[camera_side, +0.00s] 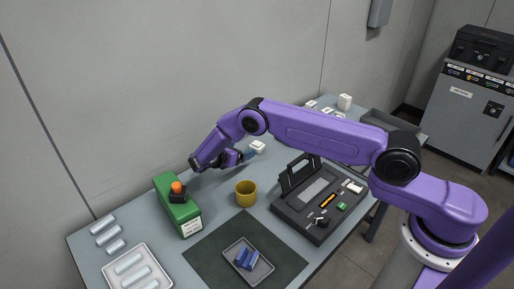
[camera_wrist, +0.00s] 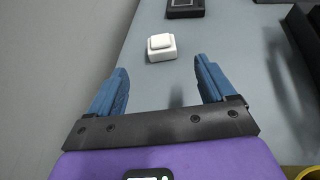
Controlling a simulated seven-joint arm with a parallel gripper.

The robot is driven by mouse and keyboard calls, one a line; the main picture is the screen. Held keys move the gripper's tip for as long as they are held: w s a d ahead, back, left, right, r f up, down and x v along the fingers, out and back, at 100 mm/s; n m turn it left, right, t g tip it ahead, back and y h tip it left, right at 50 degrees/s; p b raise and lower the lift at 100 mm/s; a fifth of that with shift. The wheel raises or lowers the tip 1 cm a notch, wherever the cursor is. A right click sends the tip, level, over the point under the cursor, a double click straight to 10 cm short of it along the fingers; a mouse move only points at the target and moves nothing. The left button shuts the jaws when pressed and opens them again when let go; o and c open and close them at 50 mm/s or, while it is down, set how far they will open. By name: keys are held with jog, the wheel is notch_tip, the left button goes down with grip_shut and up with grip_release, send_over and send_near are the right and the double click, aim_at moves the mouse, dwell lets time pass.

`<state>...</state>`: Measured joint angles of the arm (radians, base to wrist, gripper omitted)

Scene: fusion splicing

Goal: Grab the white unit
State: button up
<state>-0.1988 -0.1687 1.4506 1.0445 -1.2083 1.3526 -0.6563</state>
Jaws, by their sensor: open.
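The white unit (camera_wrist: 161,46) is a small white block with a smaller raised square on top. In the wrist view it sits on the grey table ahead of my gripper (camera_wrist: 165,88), roughly between the lines of the two blue fingers but beyond their tips. The fingers are spread wide with nothing between them. In the side view my gripper (camera_side: 244,156) is low over the table near the wall, and a white unit (camera_side: 257,146) lies just beyond it, partly hidden by a blue finger.
A green box (camera_side: 178,208) with an orange-topped black piece stands left of my gripper. A yellow cup (camera_side: 246,194) is in front. A black case (camera_side: 309,208) lies to the right. A dark block (camera_wrist: 185,8) sits beyond the white unit.

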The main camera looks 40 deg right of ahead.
aim_at(256, 144)
jog(key=x, duration=1.3)
jog(key=shift+a, duration=0.1)
jog(key=c, duration=1.1)
